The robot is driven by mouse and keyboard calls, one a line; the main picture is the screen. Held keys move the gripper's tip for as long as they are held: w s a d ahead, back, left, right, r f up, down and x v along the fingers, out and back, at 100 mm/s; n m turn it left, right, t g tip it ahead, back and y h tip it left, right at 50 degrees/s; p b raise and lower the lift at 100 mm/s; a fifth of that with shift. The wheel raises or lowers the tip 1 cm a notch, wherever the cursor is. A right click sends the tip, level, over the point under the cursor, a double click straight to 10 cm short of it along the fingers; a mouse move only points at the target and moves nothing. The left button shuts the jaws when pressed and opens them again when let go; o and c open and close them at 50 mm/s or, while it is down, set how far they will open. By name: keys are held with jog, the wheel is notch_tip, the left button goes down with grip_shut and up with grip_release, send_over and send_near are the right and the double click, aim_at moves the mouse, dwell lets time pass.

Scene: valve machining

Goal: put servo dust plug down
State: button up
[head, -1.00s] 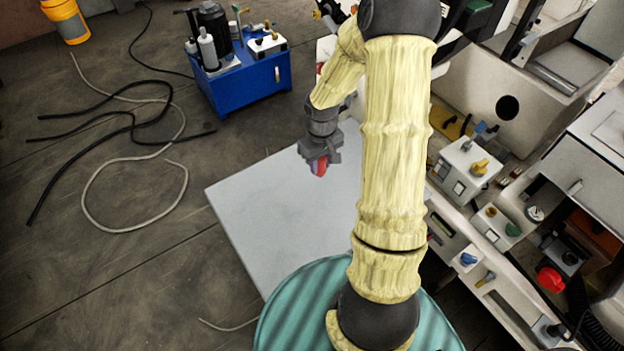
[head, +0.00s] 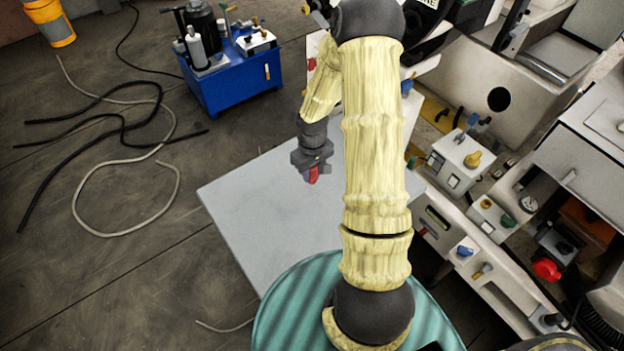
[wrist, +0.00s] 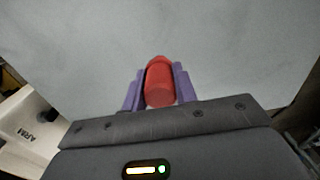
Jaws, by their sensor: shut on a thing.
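The red servo dust plug (wrist: 160,82) is held between the two purple fingers of my gripper (wrist: 159,84) in the wrist view. In the head view my gripper (head: 312,174) points down over the pale grey table (head: 245,200), with the red plug (head: 313,175) showing at its tip. The bare tabletop (wrist: 90,45) fills most of the wrist view behind the plug. I cannot tell whether the plug touches the table or how high above it the plug is.
Machine parts with a white switch box (head: 459,160) and a red knob (head: 546,269) stand to the right of the table. A blue hydraulic unit (head: 240,85) stands beyond it. Hoses (head: 160,185) lie on the floor at left. The visible tabletop around my gripper is clear.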

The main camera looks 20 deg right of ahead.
aim_at(312, 179)
jog(key=shift+f, duration=1.8)
jog(key=shift+f+b, duration=0.2)
jog(key=shift+b, duration=0.15)
jog(key=o, duration=1)
jog(key=shift+r, duration=0.1)
notch_tip(312, 179, up, 11)
jog(key=shift+w+r+p, duration=0.1)
jog(key=shift+p, duration=0.8)
jog(key=shift+r, duration=0.5)
